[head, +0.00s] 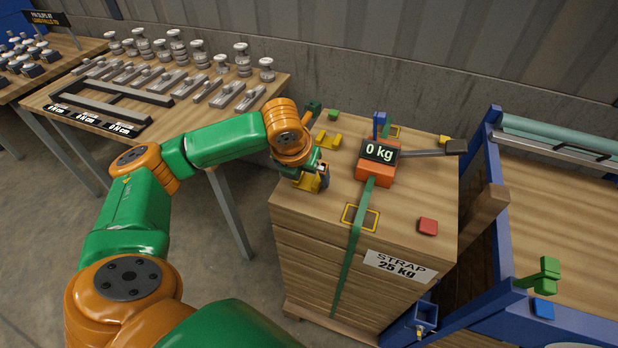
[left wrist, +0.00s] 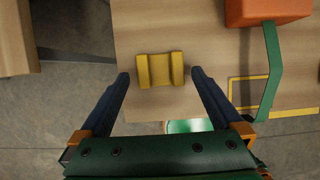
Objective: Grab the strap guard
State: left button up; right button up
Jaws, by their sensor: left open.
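A yellow strap guard (head: 307,183) lies on the near left edge of the wooden crate top (head: 405,205), partly hidden by my left gripper (head: 320,174). In the left wrist view the strap guard (left wrist: 160,70) shows as a grooved yellow block between and slightly beyond the open fingertips, with a gap on each side. The gripper is open and holds nothing. A second yellow guard (head: 327,140) lies farther back on the crate. My right gripper is not in view.
A green strap (head: 352,250) runs over the crate from an orange tensioner (head: 375,172) reading 0 kg. Yellow outlines (head: 347,214) mark the crate top. A red block (head: 428,226) lies at its right. A blue frame (head: 492,190) stands close on the right.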

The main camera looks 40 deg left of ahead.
pick_arm(q)
jog(key=shift+f, duration=0.4)
jog(key=shift+w+a+f, duration=0.1)
jog(key=shift+w+f, duration=0.2)
jog(key=shift+w, duration=0.35)
jog(key=shift+c, duration=1.1)
jog(key=shift+s+r, duration=0.1)
jog(key=shift+s, duration=0.15)
jog(key=c, duration=1)
jog(key=shift+w, duration=0.1)
